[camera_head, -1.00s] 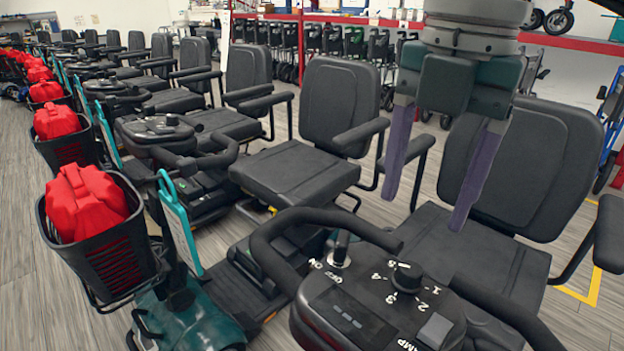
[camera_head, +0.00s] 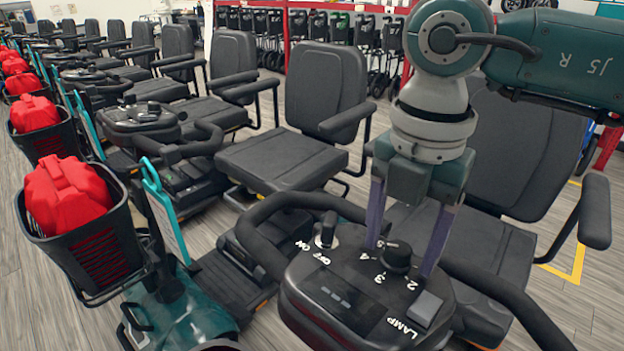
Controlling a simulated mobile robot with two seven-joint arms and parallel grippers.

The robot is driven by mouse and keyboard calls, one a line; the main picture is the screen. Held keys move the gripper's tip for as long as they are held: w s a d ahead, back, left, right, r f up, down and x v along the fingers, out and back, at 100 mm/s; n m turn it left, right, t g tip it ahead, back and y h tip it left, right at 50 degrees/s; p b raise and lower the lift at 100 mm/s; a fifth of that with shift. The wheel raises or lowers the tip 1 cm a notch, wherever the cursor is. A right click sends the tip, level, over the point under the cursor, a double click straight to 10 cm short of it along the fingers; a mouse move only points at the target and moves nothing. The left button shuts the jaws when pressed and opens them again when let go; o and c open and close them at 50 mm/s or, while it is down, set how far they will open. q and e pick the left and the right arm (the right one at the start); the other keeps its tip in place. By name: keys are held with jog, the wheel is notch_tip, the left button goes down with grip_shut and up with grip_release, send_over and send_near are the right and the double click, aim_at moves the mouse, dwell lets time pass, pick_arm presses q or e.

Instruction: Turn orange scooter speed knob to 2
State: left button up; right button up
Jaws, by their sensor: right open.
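The black speed knob (camera_head: 398,256) sits on the dark control panel (camera_head: 335,300) of the nearest scooter. White numbers ring it; 2, 3 and 4 read clearly. I cannot tell which number it points to. The scooter's visible body is teal and black, and no orange body shows. My right gripper (camera_head: 400,261) points down from above, open, with one purple finger on each side of the knob. The fingertips are low, near the panel; I cannot tell whether they touch the knob. My left gripper is not in view.
An ON/OFF key switch (camera_head: 326,230) stands left of the knob, and a grey LAMP switch (camera_head: 424,308) in front. Black handlebars (camera_head: 515,305) curve around the panel. A basket (camera_head: 100,262) with a red bag (camera_head: 66,196) is at the left. More scooters stand in a row behind.

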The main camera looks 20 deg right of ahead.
jog(key=shift+c, duration=0.3)
grip_shut()
